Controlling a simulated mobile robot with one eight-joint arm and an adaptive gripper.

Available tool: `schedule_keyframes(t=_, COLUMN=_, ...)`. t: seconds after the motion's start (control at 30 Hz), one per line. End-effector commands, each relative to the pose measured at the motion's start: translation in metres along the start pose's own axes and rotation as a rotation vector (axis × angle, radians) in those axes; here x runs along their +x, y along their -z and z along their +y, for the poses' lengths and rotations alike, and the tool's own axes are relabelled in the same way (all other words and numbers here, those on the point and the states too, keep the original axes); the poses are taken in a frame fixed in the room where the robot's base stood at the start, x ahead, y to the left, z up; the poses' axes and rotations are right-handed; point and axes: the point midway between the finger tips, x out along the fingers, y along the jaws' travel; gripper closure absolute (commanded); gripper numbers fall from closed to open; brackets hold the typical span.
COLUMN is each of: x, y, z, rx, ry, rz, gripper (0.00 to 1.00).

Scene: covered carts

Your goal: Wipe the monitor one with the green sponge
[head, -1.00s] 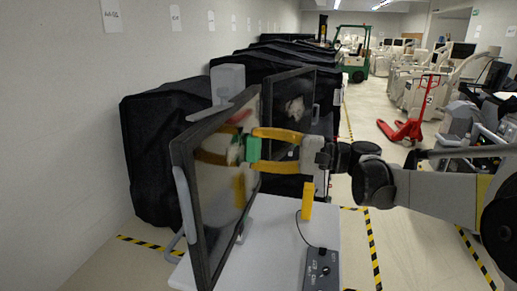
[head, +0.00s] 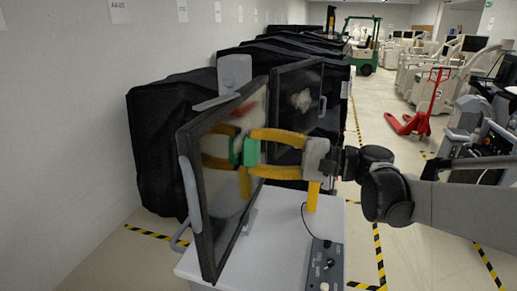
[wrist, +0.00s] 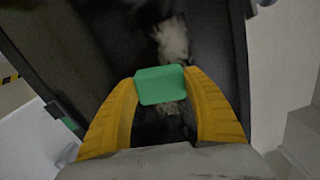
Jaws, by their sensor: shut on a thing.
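My gripper (head: 254,152) is shut on the green sponge (head: 251,152), held between its yellow fingers. The sponge also shows in the wrist view (wrist: 160,85), against a dark screen. In the head view the sponge is at the glossy screen of the nearest monitor (head: 222,215); its reflection almost meets it, and I cannot tell whether they touch. A second monitor (head: 285,80) stands behind, with a whitish smudge (head: 302,100). The wrist view shows a pale smudge (wrist: 172,40) beyond the sponge. No label tells which monitor is number one.
A white cart top (head: 265,225) lies below, with a dark control box (head: 325,265) and cable near its right edge. Black covered carts (head: 160,150) stand at the left. A red pallet jack (head: 410,122) is at the back right. Striped floor tape borders the clear aisle.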

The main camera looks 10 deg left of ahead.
Motion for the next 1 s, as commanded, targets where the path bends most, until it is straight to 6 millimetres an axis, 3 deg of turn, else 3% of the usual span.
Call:
schedule_keyframes(t=0.3, x=0.004, y=-0.03, z=0.006, rx=0.0, ry=-0.001, rz=-0.006, gripper=0.74)
schedule_keyframes(t=1.0, x=0.002, y=-0.068, z=0.01, rx=0.0, ry=-0.001, rz=-0.006, gripper=0.74)
